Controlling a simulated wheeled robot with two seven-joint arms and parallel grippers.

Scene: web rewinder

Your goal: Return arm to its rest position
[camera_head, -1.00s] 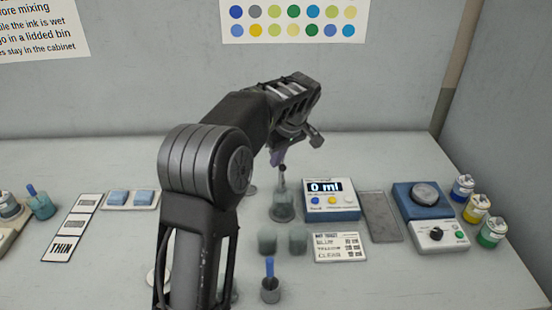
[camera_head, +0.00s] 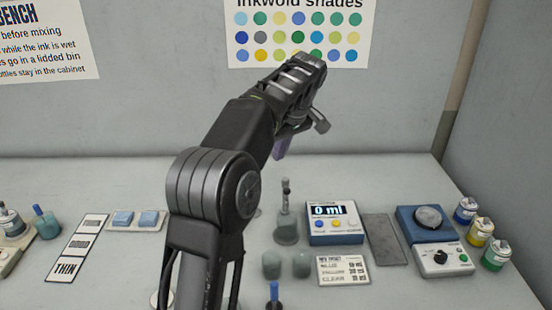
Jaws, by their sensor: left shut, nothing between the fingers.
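My left arm comes up from the bottom of the head view, bends at its grey ringed joint and reaches away over the bench. My left gripper (camera_head: 281,148) hangs above the bench, over and behind the small dark bottle-like dispenser (camera_head: 286,222), apart from it. Its fingers are shut with nothing seen between them, and they are partly hidden by the wrist. My right gripper is not in the frame.
Near the arm stand the blue 0 ml unit (camera_head: 335,222), two grey-green cups (camera_head: 301,264) and a card (camera_head: 343,269). Further right are a grey tray (camera_head: 385,239), a blue device (camera_head: 427,223) and coloured jars (camera_head: 480,233). Two blue pads (camera_head: 147,219) lie left.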

